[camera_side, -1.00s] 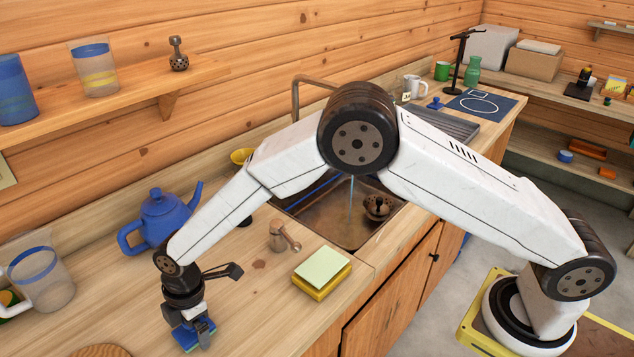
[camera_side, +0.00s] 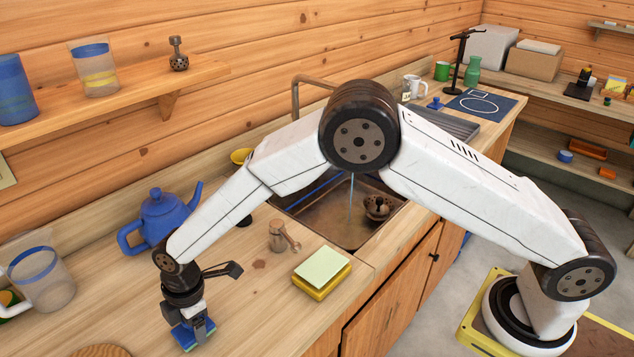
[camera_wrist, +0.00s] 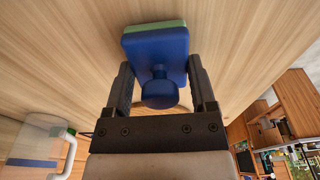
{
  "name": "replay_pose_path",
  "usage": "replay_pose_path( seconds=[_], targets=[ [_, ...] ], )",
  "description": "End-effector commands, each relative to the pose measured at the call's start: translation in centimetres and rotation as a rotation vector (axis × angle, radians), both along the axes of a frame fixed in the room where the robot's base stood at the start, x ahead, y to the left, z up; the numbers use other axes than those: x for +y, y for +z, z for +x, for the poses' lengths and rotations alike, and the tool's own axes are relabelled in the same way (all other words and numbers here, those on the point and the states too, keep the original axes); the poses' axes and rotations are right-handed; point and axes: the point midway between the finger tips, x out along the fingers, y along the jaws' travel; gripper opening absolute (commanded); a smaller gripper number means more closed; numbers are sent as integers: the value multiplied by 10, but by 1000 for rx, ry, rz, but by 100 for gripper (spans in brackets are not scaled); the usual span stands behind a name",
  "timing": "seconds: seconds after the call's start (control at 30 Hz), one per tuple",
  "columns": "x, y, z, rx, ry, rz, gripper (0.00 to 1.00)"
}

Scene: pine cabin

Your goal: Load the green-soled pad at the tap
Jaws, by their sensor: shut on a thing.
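The green-soled pad (camera_wrist: 155,52) has a blue body, a rounded blue knob and a green layer on its far side. My gripper (camera_wrist: 161,78) is shut on it, with one dark finger on each side. In the side view the pad (camera_side: 188,337) is low at the front left of the counter, under my gripper (camera_side: 193,327). Whether it touches the wood is unclear. The tap (camera_side: 296,100) stands behind the sink (camera_side: 330,222). A thin stream of water (camera_side: 351,195) runs down into the basin. Part of the tap is hidden behind my arm.
A blue teapot (camera_side: 160,218) and a clear jug (camera_side: 45,280) stand behind and left of my gripper. A small metal pot (camera_side: 277,238) and a yellow block with a pale green top (camera_side: 321,267) lie towards the sink. A dark pierced ball (camera_side: 377,207) sits in the basin.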

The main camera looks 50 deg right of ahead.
Motion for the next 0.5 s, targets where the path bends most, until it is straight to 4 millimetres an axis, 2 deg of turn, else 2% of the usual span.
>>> replay_pose_path(
  seconds=[0.3,0.5],
  targets=[
    [0,30,0,-1,0,1,4],
    [-8,48,-15,0,0,1,4]
  ],
)
